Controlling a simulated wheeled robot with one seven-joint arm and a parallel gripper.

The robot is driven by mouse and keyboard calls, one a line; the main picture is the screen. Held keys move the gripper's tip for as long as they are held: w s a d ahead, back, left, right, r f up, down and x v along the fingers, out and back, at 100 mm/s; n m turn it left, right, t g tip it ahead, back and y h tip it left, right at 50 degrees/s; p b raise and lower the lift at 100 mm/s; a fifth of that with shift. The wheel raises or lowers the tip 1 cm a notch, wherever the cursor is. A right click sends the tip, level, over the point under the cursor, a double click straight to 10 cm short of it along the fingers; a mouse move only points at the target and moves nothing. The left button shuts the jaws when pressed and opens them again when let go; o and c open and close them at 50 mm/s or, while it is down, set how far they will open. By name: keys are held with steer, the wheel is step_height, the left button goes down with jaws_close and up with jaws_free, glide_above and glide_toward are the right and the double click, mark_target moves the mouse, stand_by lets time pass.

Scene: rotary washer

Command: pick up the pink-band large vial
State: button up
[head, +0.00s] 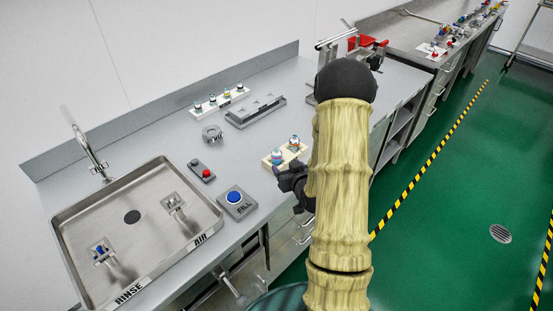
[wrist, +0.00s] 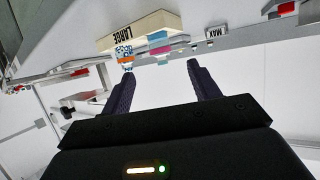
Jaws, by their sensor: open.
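The pink-band large vial (wrist: 158,38) shows in the wrist view with a pink band and a teal part below it in the picture. It stands at a cream block marked LARGE (wrist: 140,28), which appears upside down. A second vial (wrist: 124,54) with blue marks and an orange band is left of it. My gripper (wrist: 160,74) is open and empty. Its fingers point towards the block, and the pink-band vial appears between them, beyond the tips. In the head view the block (head: 270,163) with two vials is on the counter, just beside my gripper (head: 284,181), which my arm partly hides.
A block with several small vials (head: 199,111), a grey rack (head: 256,111) and a round metal part (head: 212,133) lie further back. A red-button box (head: 201,171), a blue FILL button (head: 237,201) and a sink (head: 76,222) are to the left. The counter between has free room.

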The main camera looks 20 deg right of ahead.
mark_target(279, 158)
steer(key=shift+p+x, duration=0.4)
steer(key=shift+x, duration=1.85)
steer(key=shift+p+x, duration=1)
steer(key=shift+x, duration=1.6)
steer(key=shift+s+f, duration=0.1)
steer(key=shift+f, duration=0.05)
steer(key=c, duration=1.1)
